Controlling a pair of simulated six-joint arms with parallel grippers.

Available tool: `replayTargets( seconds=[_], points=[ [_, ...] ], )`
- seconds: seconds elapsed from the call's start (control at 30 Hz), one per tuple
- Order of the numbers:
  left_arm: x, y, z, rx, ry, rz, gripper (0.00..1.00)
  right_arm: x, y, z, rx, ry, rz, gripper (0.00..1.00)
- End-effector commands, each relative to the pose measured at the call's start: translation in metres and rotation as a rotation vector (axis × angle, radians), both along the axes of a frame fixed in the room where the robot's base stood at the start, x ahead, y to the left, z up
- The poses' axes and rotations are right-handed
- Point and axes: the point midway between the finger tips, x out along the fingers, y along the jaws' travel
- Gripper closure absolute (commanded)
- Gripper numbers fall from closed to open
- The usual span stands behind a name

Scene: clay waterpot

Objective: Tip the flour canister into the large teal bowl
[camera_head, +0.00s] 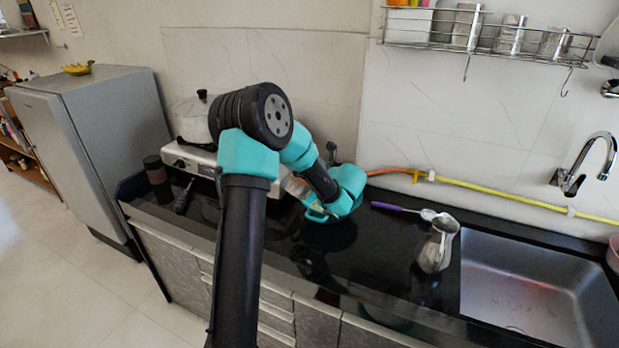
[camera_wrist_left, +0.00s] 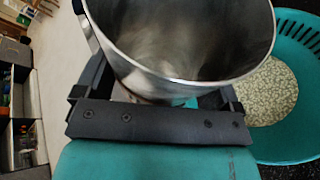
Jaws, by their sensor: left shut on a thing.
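The flour canister (camera_wrist_left: 185,60), a shiny metal vessel with a wide open mouth, is in my left gripper (camera_wrist_left: 155,112), shut on it with a finger at each side. Its visible inside is bare grey metal; its lower part is hidden by the gripper. The large teal bowl (camera_wrist_left: 290,140) has slotted walls and lies to the right of the canister and beyond it, with a pale, speckled mass (camera_wrist_left: 265,92) inside. My right gripper is not in view.
A metal jug (camera_head: 436,247) stands on the black counter (camera_head: 385,262) beside the steel sink (camera_head: 530,290). A purple-handled utensil (camera_head: 395,208) lies behind it. A white pot (camera_head: 190,120) sits on the stove at the left. A wire rack (camera_head: 480,42) hangs on the wall.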

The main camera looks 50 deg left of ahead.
Motion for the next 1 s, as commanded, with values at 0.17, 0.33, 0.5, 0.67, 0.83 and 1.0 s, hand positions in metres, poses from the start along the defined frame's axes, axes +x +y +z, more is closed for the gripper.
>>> replayTargets(
  seconds=[0.17,0.33,0.5,0.67,0.83,1.0],
  points=[
    [0.002,0.0,0.01,-0.004,-0.046,0.001,0.56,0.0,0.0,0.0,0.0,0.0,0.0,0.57],
    [0.004,0.0,0.024,-0.019,-0.118,0.001,0.56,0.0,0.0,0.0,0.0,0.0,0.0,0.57],
    [0.007,-0.001,0.036,-0.032,-0.186,0.001,0.56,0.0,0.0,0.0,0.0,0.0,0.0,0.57],
    [0.008,-0.001,0.039,-0.038,-0.211,0.001,0.56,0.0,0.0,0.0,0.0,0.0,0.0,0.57],
    [0.008,-0.001,0.04,-0.039,-0.214,0.001,0.56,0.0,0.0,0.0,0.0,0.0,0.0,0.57],
    [0.009,-0.001,0.04,-0.039,-0.217,0.0,0.56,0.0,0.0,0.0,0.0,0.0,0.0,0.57]
  ],
)
